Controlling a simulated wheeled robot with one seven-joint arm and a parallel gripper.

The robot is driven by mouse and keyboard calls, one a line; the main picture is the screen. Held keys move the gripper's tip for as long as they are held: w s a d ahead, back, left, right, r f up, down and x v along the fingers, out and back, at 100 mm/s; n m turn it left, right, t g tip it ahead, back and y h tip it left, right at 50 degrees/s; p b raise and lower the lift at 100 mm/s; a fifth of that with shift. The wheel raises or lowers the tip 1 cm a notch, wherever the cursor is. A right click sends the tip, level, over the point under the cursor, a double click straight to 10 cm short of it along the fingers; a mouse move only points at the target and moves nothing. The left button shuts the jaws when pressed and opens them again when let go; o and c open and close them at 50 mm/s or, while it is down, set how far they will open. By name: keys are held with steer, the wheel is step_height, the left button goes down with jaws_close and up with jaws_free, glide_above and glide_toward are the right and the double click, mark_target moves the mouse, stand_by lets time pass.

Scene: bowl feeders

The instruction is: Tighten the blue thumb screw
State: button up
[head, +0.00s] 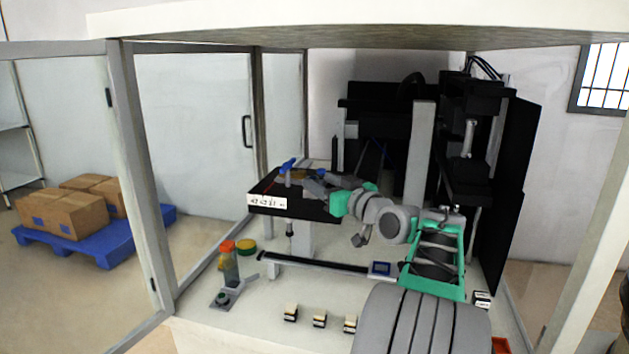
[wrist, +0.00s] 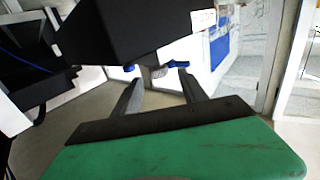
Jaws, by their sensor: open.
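In the head view a blue thumb screw (head: 288,165) stands at the far left of a raised black platform (head: 311,211) with a white label. Another blue part (head: 320,172) shows to its right, close to my gripper (head: 312,186), which reaches in from the right over the platform. In the wrist view my gripper (wrist: 159,80) has its two dark fingers apart. Small blue bits (wrist: 179,64) show by the fingertips, with a grey piece between them. I cannot tell whether these are the screw or whether the fingers touch it. The black platform (wrist: 125,30) partly blocks this view.
Tall black machinery (head: 380,115) stands behind. The enclosure's frame post (head: 140,180) is at left.

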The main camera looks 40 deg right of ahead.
mark_target(317, 179)
steer(key=w, duration=0.4)
steer(key=shift+w+d, duration=0.1)
jaws_close()
stand_by(0.3)
